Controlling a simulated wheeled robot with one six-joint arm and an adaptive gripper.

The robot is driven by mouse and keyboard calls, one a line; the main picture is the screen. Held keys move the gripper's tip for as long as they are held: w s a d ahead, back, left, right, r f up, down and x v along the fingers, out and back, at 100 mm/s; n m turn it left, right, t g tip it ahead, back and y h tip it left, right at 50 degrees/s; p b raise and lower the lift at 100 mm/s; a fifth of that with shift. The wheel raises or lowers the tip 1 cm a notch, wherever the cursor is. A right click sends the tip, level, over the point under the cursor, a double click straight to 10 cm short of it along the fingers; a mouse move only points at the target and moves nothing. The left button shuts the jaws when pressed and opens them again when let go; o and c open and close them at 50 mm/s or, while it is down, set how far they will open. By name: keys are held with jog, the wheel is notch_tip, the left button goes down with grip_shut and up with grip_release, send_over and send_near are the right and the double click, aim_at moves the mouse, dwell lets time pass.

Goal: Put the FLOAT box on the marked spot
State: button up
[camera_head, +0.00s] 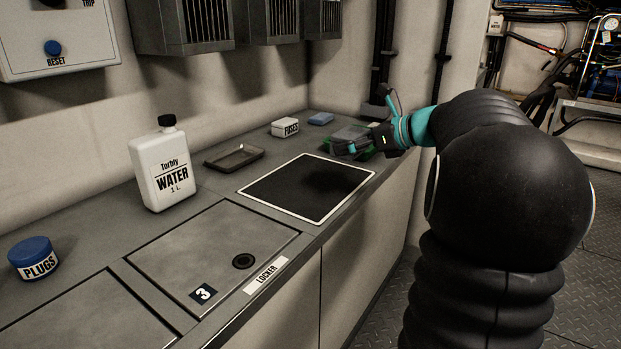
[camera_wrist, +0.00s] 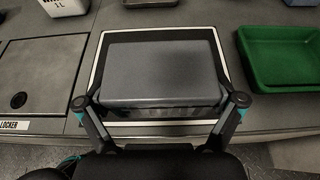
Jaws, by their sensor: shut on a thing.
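My gripper (camera_wrist: 160,101) is shut on a grey box (camera_wrist: 160,68), with one finger at each side of it. The box also shows in the head view (camera_head: 348,134), partly hidden by my gripper. The marked spot (camera_head: 285,190) is a black square with a white outline on the counter. The box is held above the counter, and a dark shadow falls on the spot's far right part. In the wrist view the box covers most of the spot (camera_wrist: 221,40).
A green tray (camera_wrist: 246,62) lies right of the spot in the wrist view. A shallow dark tray (camera_head: 234,157), a water bottle (camera_head: 164,171), a FUSES box (camera_head: 285,127), a blue block (camera_head: 321,118) and a PLUGS tub (camera_head: 34,260) stand on the counter. A locker lid (camera_head: 210,250) lies nearer.

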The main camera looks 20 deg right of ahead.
jog(key=b, duration=0.1)
send_over(310, 182)
notch_tip(310, 182, down, 6)
jog(key=shift+f, duration=0.2)
jog(key=shift+f+b, duration=0.75)
jog(key=shift+f, duration=1.25)
jog(key=shift+f, duration=0.15)
jog(key=o, duration=0.9)
jog(key=shift+r, duration=0.25)
jog(key=p+v, duration=0.1)
jog(key=v, duration=1.1)
jog(key=shift+f, duration=0.1)
